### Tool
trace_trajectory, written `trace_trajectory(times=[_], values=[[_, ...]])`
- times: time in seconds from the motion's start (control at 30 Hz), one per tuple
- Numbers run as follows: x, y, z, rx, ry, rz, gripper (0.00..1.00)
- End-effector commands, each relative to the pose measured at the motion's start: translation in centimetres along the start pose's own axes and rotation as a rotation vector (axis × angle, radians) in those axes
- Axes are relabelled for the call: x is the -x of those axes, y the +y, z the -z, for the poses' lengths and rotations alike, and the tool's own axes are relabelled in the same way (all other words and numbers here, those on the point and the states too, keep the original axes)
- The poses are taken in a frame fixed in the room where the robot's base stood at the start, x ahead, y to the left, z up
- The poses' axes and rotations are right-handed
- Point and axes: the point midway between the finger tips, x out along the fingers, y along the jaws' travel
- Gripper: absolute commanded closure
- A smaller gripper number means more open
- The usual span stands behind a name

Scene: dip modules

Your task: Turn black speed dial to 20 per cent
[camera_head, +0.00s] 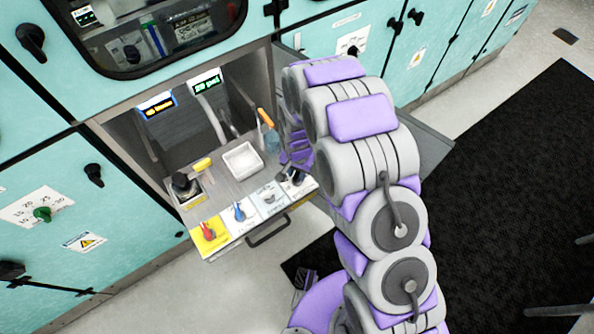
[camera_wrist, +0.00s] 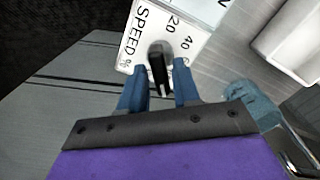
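The black speed dial (camera_wrist: 159,62) stands on a white plate (camera_wrist: 124,63) marked SPEED %, with 20 and 40 readable in the wrist view. The dial lies between the two blue fingertips of my gripper (camera_wrist: 160,74). The fingers are apart, with a small gap showing on each side of the dial, so no grip shows. In the head view the dark dial (camera_head: 296,176) is at the right end of the drawer panel. My purple gripper (camera_head: 296,152) is right beside it, partly hidden by my arm. I cannot tell the dial's exact setting.
The open drawer also carries a red knob (camera_head: 208,232), a blue knob (camera_head: 239,211), a white tray (camera_head: 243,161) and a black joystick (camera_head: 184,185). An orange-handled item (camera_head: 266,118) stands close to my gripper. Teal cabinets surround the drawer.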

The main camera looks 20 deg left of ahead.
Motion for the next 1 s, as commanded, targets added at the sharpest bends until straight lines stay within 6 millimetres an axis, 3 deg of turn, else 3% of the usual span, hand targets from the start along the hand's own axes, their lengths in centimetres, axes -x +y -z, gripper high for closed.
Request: trace_trajectory(times=[0.3, 0.73, 1.0], values=[[0.0, -0.06, -0.01, 0.0, 0.0, 0.0, 1.0], [0.09, -0.1, -0.02, 0.033, 0.001, 0.0, 1.0], [0.28, -0.15, 0.02, 0.184, 0.002, 0.001, 1.0]])
